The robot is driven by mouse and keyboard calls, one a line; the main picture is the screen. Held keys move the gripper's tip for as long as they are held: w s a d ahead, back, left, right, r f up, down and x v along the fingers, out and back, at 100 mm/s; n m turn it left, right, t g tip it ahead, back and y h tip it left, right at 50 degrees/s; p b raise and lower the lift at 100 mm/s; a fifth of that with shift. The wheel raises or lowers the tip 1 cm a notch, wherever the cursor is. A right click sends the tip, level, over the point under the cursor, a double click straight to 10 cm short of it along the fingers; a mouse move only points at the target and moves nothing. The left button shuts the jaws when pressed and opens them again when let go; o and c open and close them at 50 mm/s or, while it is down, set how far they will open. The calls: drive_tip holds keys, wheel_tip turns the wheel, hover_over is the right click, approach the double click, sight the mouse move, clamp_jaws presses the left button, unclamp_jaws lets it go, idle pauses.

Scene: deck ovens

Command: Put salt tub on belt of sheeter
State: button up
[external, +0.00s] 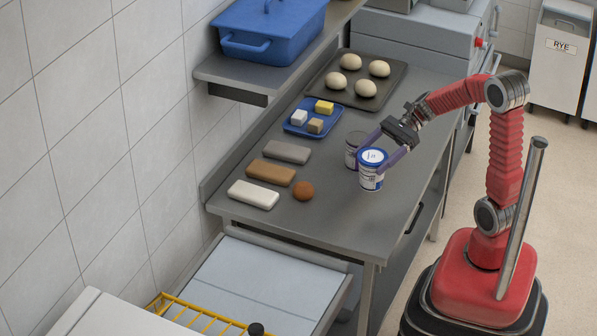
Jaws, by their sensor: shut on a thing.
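The salt tub (371,180), white with a blue band and blue-rimmed lid, is at the right side of the steel bench. My gripper (376,161) reaches down from the upper right and its purple fingers are shut on the tub. The tub looks upright; I cannot tell whether its base touches the bench. The sheeter's pale belt (262,285) lies at the bottom of the view, past the near end of the bench. The visible part of the belt is bare.
A grey tin (352,150) stands just behind the tub. A brown ball (303,191) and several blocks (253,195) lie to the left. A blue tray (290,126) and a dough tray (314,88) are farther back. A yellow wire guard (200,316) borders the belt.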

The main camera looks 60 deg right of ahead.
drive_tip(key=w+a+n+g+y, duration=0.1)
drive_tip(key=a+n+g, duration=0.65)
drive_tip(key=a, duration=3.05)
drive_tip(key=shift+m+t+y, duration=0.3)
drive_tip(key=shift+m+t, duration=0.25)
drive_tip(key=shift+m, duration=0.3)
drive_tip(key=w+a, duration=0.2)
drive_tip(key=w+a+r, duration=0.1)
drive_tip(key=w, duration=0.1)
drive_tip(key=shift+w+a, duration=0.3)
drive_tip(key=shift+a, duration=0.05)
wheel_tip(320, 180, down, 6)
drive_tip(key=shift+f, duration=0.2)
drive_tip(key=shift+f, duration=1.85)
